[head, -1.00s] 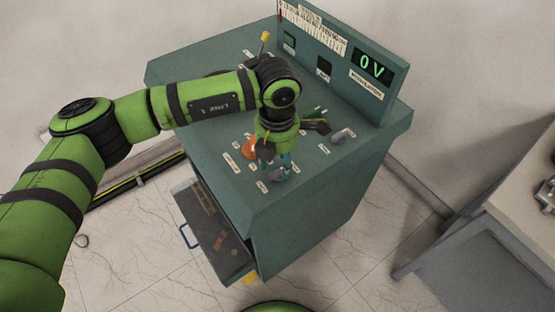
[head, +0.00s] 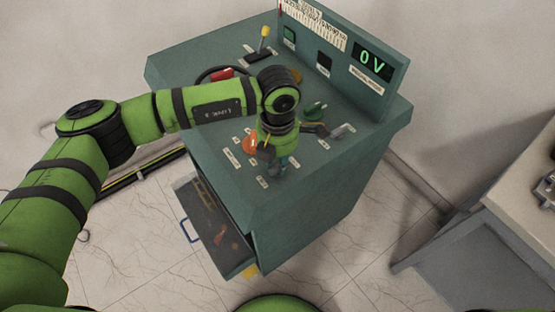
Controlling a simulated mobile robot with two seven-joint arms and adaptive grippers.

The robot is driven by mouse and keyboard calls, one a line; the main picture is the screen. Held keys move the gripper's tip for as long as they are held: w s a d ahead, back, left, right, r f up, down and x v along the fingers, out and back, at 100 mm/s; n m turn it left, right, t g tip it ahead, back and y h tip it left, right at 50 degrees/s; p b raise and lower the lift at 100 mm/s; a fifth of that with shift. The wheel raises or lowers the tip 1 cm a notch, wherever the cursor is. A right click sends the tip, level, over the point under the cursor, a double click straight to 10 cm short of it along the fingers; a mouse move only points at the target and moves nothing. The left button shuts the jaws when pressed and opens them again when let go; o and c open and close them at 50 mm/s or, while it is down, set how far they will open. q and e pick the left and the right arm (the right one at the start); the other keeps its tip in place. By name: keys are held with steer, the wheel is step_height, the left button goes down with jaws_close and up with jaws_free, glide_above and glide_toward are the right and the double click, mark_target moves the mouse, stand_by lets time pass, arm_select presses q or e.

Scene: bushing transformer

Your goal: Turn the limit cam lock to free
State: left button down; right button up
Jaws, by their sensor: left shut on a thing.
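My left gripper (head: 272,160) points down at the front part of the green console's top (head: 215,132). It is shut on a small grey knob (head: 274,173) near the console's front edge, which the fingers partly hide. The labels beside the knobs are too small to read, so I cannot confirm from them that this is the limit cam lock or which position it is in. An orange knob (head: 249,144) sits just left of the gripper. A grey lever knob (head: 340,131) and a green knob (head: 314,110) sit to the right. My right gripper is not in view.
The upright panel (head: 345,58) at the back has a display (head: 374,64) reading 0 V. A yellow-tipped lever (head: 264,38) and a red handle (head: 222,72) are farther back. An open drawer (head: 208,225) juts out in front. A grey table (head: 490,240) stands right.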

arm_select(q)
steer(key=m+b, duration=0.3)
steer(key=b, duration=0.2)
steer(key=m+b, duration=0.4)
steer(key=b, duration=0.1)
steer(key=m+b, duration=0.3)
steer(key=b, duration=0.2)
steer(key=shift+d+f, duration=0.2)
steer(key=shift+f, duration=0.05)
steer(key=m+b, duration=0.3)
steer(key=shift+r+m, duration=0.1)
steer(key=shift+m, duration=0.3)
steer(key=shift+d+r+m+b, duration=0.15)
steer(key=shift+m+b, duration=0.75)
steer(key=shift+m, duration=1)
steer(key=c, duration=1.1)
jaws_free()
steer(key=shift+s, duration=0.1)
steer(key=shift+r, duration=0.1)
